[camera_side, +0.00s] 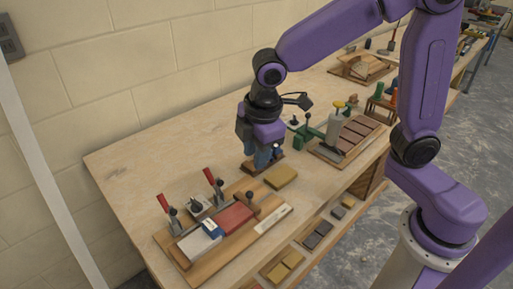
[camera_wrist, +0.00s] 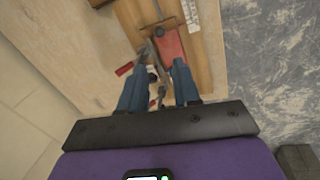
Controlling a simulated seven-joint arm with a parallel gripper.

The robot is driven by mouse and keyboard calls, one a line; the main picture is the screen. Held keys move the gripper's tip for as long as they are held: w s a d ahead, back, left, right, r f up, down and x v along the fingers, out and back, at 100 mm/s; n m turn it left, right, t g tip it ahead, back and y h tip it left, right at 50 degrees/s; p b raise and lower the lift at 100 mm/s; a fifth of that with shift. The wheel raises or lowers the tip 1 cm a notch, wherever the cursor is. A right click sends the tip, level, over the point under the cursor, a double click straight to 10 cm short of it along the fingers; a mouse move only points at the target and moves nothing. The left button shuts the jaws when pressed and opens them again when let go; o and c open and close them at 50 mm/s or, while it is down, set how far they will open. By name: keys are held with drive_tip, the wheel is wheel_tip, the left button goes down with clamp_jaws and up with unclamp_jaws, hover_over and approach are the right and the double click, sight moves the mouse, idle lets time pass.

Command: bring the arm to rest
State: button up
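My purple and black arm reaches over the wooden workbench (camera_side: 130,160). My gripper (camera_side: 262,163) points down, low above the middle of the bench. In the wrist view, its two blue fingers (camera_wrist: 162,62) stand apart with no object visibly held between them. In the side view, a small dark brown piece shows at the fingertips; I cannot tell whether they touch it. A tan block (camera_side: 281,177) lies just right of the gripper.
Left of the gripper, a wooden board (camera_side: 184,262) carries a red block (camera_side: 235,216), a grey-white block (camera_side: 198,246) and two red-handled clamps. On the right stands another fixture board (camera_side: 325,155) with brown tiles. Bare bench lies at the left.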

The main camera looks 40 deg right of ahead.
drive_tip(key=shift+s+r, duration=0.1)
drive_tip(key=shift+r, duration=0.3)
drive_tip(key=s+d+f+m+g, duration=0.1)
drive_tip(key=s+d, duration=0.5)
drive_tip(key=s, duration=0.4)
drive_tip(key=s+d+f+m+g, duration=0.1)
drive_tip(key=s+d+m, duration=0.1)
drive_tip(key=s+d, duration=0.4)
drive_tip(key=s, duration=0.3)
drive_tip(key=shift+s+d+y, duration=0.15)
drive_tip(key=shift+s+y, duration=0.2)
drive_tip(key=shift+y, duration=0.05)
drive_tip(key=shift+r, duration=0.1)
idle(0.5)
